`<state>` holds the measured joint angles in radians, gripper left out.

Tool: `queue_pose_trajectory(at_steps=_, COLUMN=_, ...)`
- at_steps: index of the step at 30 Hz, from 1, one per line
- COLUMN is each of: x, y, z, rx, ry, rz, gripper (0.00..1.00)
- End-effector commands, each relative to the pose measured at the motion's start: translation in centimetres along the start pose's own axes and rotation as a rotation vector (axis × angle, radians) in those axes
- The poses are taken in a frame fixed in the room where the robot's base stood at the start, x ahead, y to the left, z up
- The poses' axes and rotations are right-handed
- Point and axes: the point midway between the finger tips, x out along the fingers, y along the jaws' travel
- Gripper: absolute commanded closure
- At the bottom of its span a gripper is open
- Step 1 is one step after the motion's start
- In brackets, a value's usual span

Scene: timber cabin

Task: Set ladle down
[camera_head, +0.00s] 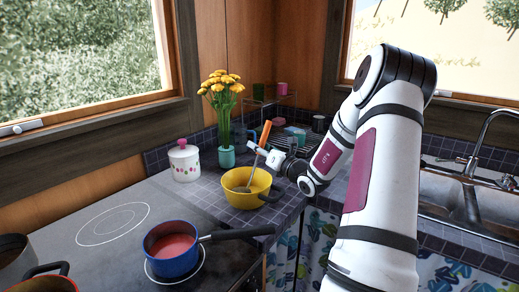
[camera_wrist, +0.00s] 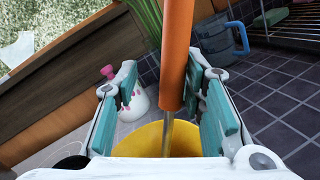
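The ladle has an orange handle (camera_head: 265,133) and a metal shaft, and it stands tilted in a yellow pot (camera_head: 245,199) on the tiled counter. Its bowl end is down inside the pot. My gripper (camera_head: 263,153) is at the ladle's upper part, above the pot. In the wrist view, the orange handle (camera_wrist: 177,50) rises between the teal-padded fingers of my gripper (camera_wrist: 160,88). The fingers are spread apart, with a clear gap between the left finger and the handle. The handle is nearer the right finger; whether it touches is unclear. The yellow pot (camera_wrist: 150,138) shows below.
A blue saucepan (camera_head: 172,250) with red contents sits on the stove. A dish rack (camera_head: 300,138) is at the back, and a sink (camera_head: 445,185) is at right.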

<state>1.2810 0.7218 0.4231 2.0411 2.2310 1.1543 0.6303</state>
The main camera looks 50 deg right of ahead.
Motion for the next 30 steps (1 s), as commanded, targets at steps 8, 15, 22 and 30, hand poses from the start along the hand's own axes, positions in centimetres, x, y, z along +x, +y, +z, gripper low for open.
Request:
queue_pose_trajectory(at_steps=8, x=-3.7, y=0.0, z=0.2, rx=-0.001, ry=-0.001, rz=-0.003, gripper=0.63)
queue_pose_trajectory(at_steps=15, x=-8.6, y=0.0, z=0.2, rx=-0.001, ry=-0.001, rz=-0.003, gripper=0.63)
queue_pose_trajectory(at_steps=22, x=-11.4, y=0.0, z=0.2, rx=-0.001, ry=0.0, rz=-0.001, gripper=0.63)
queue_pose_trajectory(at_steps=30, x=-11.5, y=1.5, z=-0.1, rx=-0.028, ry=0.024, rz=0.035, gripper=0.63)
